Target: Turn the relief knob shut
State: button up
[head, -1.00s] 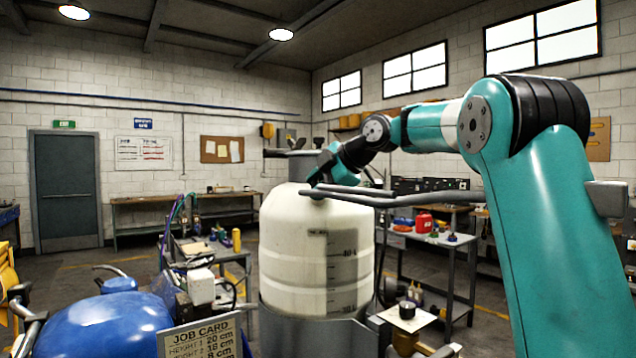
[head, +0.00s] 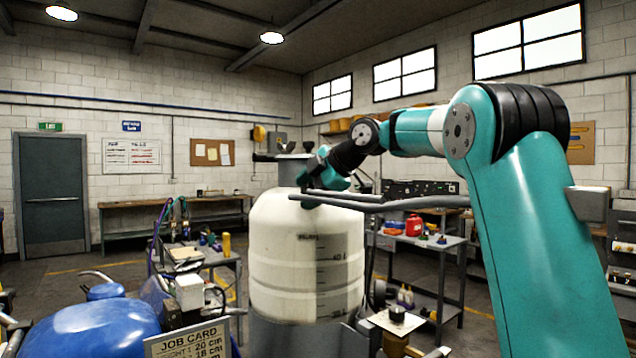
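I cannot make out a relief knob for certain. A small black knob-like part (head: 396,313) sits on a pale square plate at the lower middle right, and I cannot tell whether it is the relief knob. My gripper (head: 309,190) is at the top of the large white tank (head: 300,265), in front of its neck.
A blue rounded body (head: 85,332) and a job card (head: 190,342) fill the lower left. A workbench (head: 205,258) with tools stands behind them. A shelf cart (head: 440,245) with a red can (head: 413,225) stands right of the tank. Floor shows toward the door (head: 52,195).

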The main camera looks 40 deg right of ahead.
jog(key=p+v, duration=0.2)
jog(key=v, duration=1.5)
jog(key=shift+s, duration=0.2)
jog(key=a+f+m+g+y+b, duration=0.1)
jog(key=a+f+m+g+b, duration=0.15)
jog(key=a+f, duration=0.65)
jog(key=a+f+m+g+y+b, duration=0.1)
jog(key=a+f+m+y, duration=0.15)
jog(key=a+f, duration=0.7)
jog(key=s+a+f+m+g+h+b, duration=0.1)
jog(key=s+a+f+m+g+b, duration=0.1)
jog(key=s+a+f, duration=0.4)
jog(key=s+a+f+m+g+h+b, duration=0.2)
jog(key=s+a+f, duration=0.4)
jog(key=s+f, duration=0.7)
jog(key=s+m+g, duration=0.1)
jog(key=s+g, duration=0.1)
jog(key=s, duration=0.1)
jog(key=shift+f, duration=0.4)
jog(key=shift+a, duration=0.2)
